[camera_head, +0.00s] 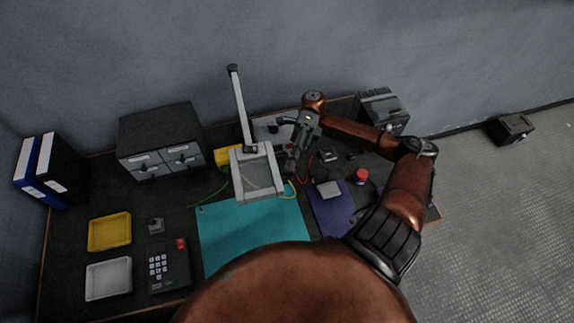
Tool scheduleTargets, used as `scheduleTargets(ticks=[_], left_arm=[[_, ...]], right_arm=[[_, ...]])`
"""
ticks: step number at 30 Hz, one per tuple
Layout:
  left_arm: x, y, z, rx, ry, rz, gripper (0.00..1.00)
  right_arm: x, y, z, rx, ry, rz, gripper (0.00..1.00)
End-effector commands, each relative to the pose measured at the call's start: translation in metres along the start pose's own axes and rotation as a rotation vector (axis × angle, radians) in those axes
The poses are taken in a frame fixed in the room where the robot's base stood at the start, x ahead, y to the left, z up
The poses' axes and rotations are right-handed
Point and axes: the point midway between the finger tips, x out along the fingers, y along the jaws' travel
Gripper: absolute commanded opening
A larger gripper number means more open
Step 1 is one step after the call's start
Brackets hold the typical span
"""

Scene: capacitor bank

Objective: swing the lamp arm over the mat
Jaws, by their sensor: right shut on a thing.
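The lamp has a pale upright arm (240,108) with a dark top, and a square, frame-like pale head (237,178) at its lower end. The head lies over the back edge of the teal mat (255,232), with part of it beyond that edge. My right gripper (290,160) comes in from the right and is just right of the lamp head. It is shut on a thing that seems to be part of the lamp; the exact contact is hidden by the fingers. My left gripper is not in view.
A dark drawer cabinet (162,140) stands back left, beside binders (50,168). A yellow tray (110,232), a white tray (108,279) and a keypad device (168,267) lie at left. A purple mat (331,212) and red button (361,176) are at right. Thin wires run near the lamp head.

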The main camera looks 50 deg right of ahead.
Motion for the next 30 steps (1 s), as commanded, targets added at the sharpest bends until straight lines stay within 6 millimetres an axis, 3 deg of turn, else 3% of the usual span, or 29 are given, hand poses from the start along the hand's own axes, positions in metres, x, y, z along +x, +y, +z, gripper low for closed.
scheduleTargets(ticks=[2,3,10,20,30], left_arm=[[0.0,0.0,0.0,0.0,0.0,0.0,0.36],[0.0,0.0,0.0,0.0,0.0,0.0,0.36],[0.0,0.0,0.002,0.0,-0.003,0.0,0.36],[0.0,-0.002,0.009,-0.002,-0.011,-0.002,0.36],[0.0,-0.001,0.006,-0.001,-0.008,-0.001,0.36]], right_arm=[[-0.001,0.0,0.001,0.0,-0.006,-0.001,0.0],[-0.001,0.0,0.001,0.0,-0.006,-0.001,0.1],[0.0,0.0,0.001,-0.001,-0.004,0.0,0.26],[-0.003,0.0,0.001,-0.001,-0.005,0.0,0.26],[-0.054,0.0,0.003,0.001,0.0,-0.001,0.26]])
